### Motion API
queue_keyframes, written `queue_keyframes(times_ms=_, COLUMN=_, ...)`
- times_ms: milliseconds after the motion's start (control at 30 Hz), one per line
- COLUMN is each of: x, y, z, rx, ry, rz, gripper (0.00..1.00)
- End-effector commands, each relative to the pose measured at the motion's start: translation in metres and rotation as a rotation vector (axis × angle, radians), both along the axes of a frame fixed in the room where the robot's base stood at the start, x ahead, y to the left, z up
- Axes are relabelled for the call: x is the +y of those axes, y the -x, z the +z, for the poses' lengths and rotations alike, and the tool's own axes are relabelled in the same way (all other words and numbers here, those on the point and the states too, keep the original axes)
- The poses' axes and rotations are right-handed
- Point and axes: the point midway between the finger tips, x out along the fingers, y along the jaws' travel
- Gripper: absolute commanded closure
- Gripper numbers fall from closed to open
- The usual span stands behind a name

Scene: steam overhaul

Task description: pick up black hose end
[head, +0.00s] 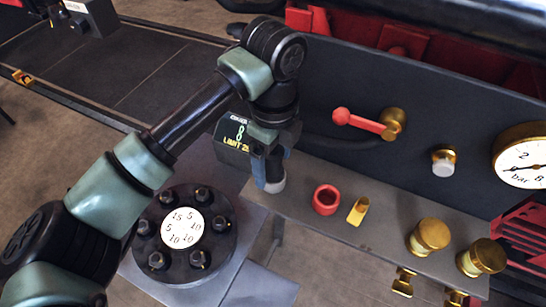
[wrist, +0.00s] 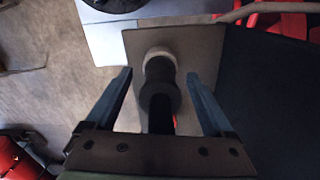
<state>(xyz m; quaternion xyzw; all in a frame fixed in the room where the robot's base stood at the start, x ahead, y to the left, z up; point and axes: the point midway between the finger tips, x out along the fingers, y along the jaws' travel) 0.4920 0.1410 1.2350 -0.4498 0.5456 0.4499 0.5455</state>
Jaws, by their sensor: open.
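The black hose end (wrist: 158,98) shows in the wrist view as a dark, stepped cylinder with a pale ring at its far end. It lies between the two blue fingers of my gripper (wrist: 159,74), with a visible gap on each side. In the head view my gripper (head: 268,178) points down over the left end of the grey shelf. The pale ring of the hose end (head: 275,185) shows just below the fingers, and the rest is mostly hidden by the gripper. My gripper is open and holds nothing.
On the shelf (head: 313,225) to the right stand a red ring (head: 326,199), a yellow cut tube (head: 358,211) and brass knobs (head: 432,236). A red-handled valve (head: 365,122) and a gauge (head: 522,160) are on the dark panel behind. A bolted flange (head: 184,235) is at the left.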

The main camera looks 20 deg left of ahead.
Motion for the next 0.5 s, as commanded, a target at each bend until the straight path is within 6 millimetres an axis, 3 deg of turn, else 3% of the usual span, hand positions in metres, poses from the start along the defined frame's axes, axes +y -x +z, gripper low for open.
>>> queue_keyframes(times_ms=233, x=0.0003, y=-0.0001, z=-0.003, rx=0.0, ry=0.0, rz=0.0, gripper=0.13)
queue_keyframes(times_ms=500, x=0.0003, y=-0.0001, z=-0.0027, rx=0.0, ry=0.0, rz=0.0, gripper=0.6)
